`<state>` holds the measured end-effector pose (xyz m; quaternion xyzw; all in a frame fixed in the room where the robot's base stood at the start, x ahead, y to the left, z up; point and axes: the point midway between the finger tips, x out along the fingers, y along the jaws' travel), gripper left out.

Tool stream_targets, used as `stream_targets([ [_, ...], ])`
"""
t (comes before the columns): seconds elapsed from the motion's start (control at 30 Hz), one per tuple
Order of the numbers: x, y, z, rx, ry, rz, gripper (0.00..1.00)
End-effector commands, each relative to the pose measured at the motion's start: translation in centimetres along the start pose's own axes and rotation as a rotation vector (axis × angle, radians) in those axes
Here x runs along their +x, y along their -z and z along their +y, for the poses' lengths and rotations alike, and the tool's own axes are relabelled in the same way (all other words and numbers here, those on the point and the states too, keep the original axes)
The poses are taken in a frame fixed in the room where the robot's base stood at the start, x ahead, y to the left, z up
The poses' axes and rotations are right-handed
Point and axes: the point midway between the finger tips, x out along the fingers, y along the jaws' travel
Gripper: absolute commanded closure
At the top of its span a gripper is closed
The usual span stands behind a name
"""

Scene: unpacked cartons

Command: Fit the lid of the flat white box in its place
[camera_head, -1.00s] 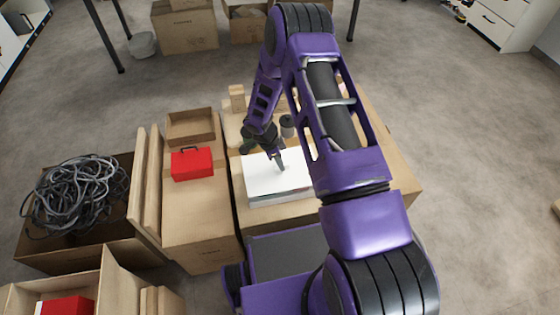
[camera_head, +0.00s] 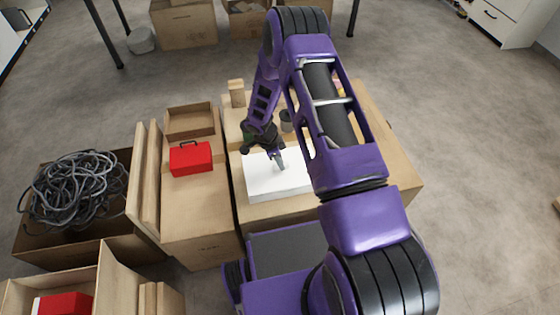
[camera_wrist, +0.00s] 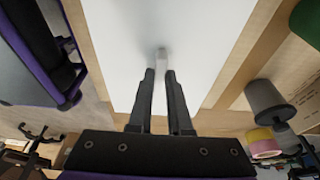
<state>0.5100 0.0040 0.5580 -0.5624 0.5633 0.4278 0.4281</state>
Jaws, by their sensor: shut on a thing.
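The flat white box (camera_head: 282,195) sits on a large carton, below my gripper. Its white lid (camera_head: 262,172) lies over it, and I see no clear gap between the two in the head view. My gripper (camera_head: 282,166) points down at the lid's middle. In the wrist view its fingers (camera_wrist: 162,72) are closed around a small pale knob (camera_wrist: 162,53) on the lid (camera_wrist: 125,35). The right part of the box is hidden behind my arm in the head view, so I cannot tell how that side sits.
A red toolbox (camera_head: 190,158) and an open tray (camera_head: 190,119) stand on the carton to the left. A crate of dark cable (camera_head: 75,195) is farther left. A grey cup (camera_wrist: 267,100) and tape rolls (camera_wrist: 264,147) are near the box.

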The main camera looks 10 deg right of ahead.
Motion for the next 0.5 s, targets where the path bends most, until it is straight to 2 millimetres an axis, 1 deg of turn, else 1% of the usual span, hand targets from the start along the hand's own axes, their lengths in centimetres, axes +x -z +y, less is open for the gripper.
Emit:
stream_targets([
  [0.2, 0.70, -0.19, -0.02, 0.000, 0.001, 0.001, 1.00],
  [0.23, 0.56, -0.15, -0.03, 0.000, 0.001, 0.001, 0.78],
  [0.3, 0.54, -0.15, -0.03, 0.000, 0.001, 0.000, 0.65],
  [0.4, 0.54, -0.15, -0.03, 0.000, 0.001, 0.000, 0.48],
  [0.5, 0.54, -0.15, -0.03, 0.000, 0.001, 0.000, 0.48],
])
